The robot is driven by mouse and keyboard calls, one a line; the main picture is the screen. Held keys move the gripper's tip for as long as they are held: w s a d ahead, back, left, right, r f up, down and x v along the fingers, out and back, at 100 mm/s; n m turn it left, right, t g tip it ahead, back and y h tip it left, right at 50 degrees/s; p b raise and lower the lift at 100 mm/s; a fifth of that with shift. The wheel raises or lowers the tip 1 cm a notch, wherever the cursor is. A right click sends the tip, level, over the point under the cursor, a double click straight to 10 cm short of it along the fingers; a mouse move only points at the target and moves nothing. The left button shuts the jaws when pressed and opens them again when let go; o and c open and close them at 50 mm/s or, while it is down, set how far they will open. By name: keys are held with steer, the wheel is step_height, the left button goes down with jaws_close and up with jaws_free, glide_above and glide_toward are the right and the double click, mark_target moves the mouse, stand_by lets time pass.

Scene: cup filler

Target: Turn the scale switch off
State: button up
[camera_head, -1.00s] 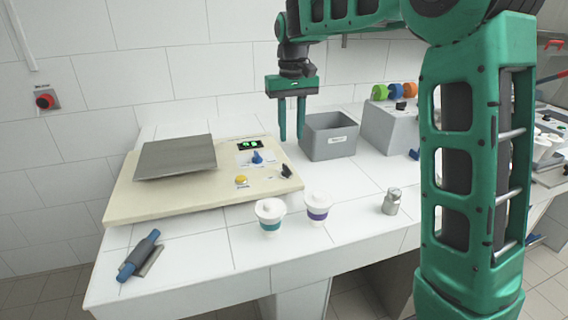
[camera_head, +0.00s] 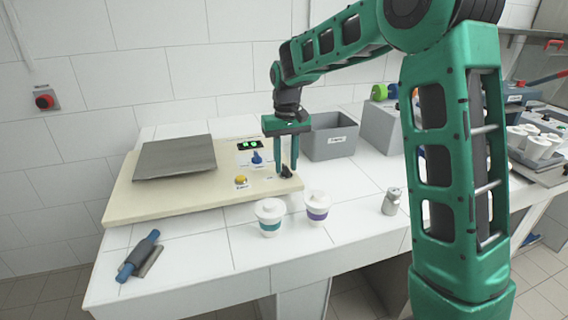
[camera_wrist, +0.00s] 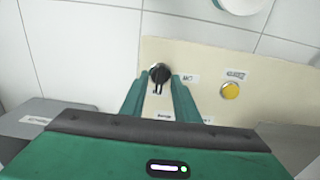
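The scale (camera_head: 130,205) is a cream panel with a grey weighing plate (camera_head: 175,158), a lit green display (camera_head: 250,144), a blue knob (camera_head: 257,158) and a yellow button (camera_head: 241,180). The black scale switch (camera_head: 286,171) sits near its right edge. My gripper (camera_head: 286,172) points down over the switch, with its fingers apart on either side of it. In the wrist view the switch (camera_wrist: 160,72) shows just beyond and between the fingertips (camera_wrist: 158,80). I cannot tell whether a finger touches it.
A grey bin (camera_head: 330,137) is behind my gripper. A small metal weight (camera_head: 391,202) and a blue-handled tool (camera_head: 139,256) lie on the white counter.

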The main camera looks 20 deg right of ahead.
jaws_close()
steer(key=shift+a, duration=0.1)
